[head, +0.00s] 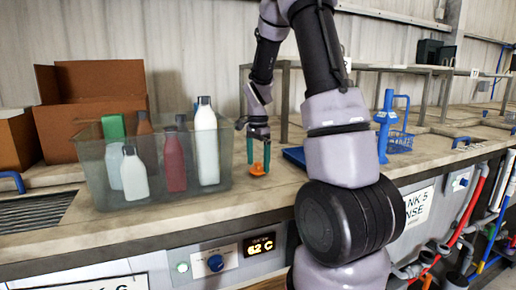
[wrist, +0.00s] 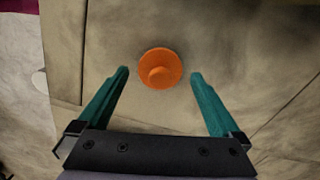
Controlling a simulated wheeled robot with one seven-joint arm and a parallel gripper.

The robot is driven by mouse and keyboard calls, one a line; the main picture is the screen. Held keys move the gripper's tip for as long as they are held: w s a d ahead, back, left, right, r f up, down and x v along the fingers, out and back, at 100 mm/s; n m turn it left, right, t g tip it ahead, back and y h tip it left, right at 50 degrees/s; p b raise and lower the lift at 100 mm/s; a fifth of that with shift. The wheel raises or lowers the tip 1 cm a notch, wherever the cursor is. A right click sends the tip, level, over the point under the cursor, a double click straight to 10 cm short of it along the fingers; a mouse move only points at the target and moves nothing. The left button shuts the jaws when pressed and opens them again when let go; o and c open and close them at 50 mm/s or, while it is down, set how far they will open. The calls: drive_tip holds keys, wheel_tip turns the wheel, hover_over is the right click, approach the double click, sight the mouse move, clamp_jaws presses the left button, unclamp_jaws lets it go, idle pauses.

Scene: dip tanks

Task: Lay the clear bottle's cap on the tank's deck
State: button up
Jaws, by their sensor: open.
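An orange round cap (head: 259,169) with a small raised knob lies on the tan deck (head: 240,205), right of the clear bin. In the wrist view the orange cap (wrist: 160,68) sits between and slightly beyond the fingertips, with a gap on each side. My gripper (head: 258,158) is open with its teal fingers pointing down over the cap; it also shows in the wrist view (wrist: 160,74). It holds nothing.
A clear bin (head: 100,175) with several bottles, white, dark red and green-capped among them, stands left of my gripper. Cardboard boxes (head: 95,85) are behind it. The deck's front edge is close.

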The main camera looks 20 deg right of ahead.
sight(258, 163)
wheel_tip(258, 163, up, 10)
drive_tip(key=s+a+r+n+t, duration=0.2)
drive_tip(key=s+r+n, duration=0.1)
drive_tip(key=s, duration=0.4)
drive_tip(key=s+a+r+n+t+y, duration=0.1)
drive_tip(key=s+a+r+n+t, duration=0.1)
drive_tip(key=s, duration=0.5)
drive_tip(key=s+a+r+n+t+y, duration=0.1)
drive_tip(key=s+a+r+n+t, duration=0.2)
drive_tip(key=s+r+n, duration=0.3)
drive_tip(key=shift+s+a+r, duration=0.3)
drive_tip(key=shift+s+a, duration=0.35)
drive_tip(key=shift+s, duration=0.25)
